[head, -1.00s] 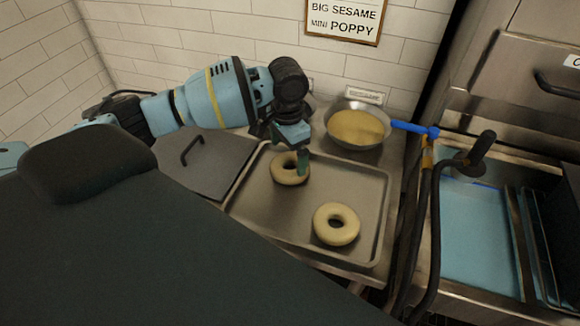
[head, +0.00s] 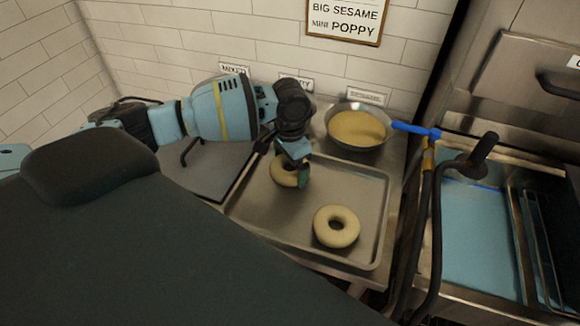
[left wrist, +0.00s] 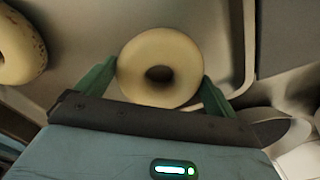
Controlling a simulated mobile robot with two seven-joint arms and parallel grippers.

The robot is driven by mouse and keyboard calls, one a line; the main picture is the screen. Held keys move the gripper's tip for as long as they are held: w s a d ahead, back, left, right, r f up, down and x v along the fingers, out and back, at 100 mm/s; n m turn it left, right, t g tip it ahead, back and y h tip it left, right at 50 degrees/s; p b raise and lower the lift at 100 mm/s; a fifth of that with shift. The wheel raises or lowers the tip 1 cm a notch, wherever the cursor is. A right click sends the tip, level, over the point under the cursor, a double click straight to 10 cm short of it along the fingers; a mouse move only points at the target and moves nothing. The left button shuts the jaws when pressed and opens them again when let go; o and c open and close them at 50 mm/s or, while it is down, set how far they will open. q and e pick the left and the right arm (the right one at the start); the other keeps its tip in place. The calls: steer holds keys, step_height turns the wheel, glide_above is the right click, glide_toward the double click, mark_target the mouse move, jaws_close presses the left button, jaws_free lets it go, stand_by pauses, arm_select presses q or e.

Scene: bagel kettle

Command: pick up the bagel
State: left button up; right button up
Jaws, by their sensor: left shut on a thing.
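A pale ring-shaped bagel (head: 282,173) is at the upper left part of the metal tray (head: 372,205). My left gripper (head: 299,178) reaches down over it and is shut on it. In the left wrist view this bagel (left wrist: 132,72) sits between the two green fingers (left wrist: 158,82), one at each side. I cannot tell whether it is clear of the tray. A second bagel (head: 336,240) lies flat at the tray's lower right; a bagel (left wrist: 15,55) also shows at the left edge of the left wrist view. My right gripper is not in view.
A pan of yellowish seeds (head: 357,129) with a blue handle stands behind the tray. A grey lid with a handle (head: 208,170) is left of the tray. A blue-watered basin (head: 480,240) and dark bent handles (head: 428,215) are at the right.

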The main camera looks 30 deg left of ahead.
arm_select(q)
steer(key=shift+r, duration=0.1)
step_height(320, 180, up, 10)
steer(key=shift+p, duration=0.4)
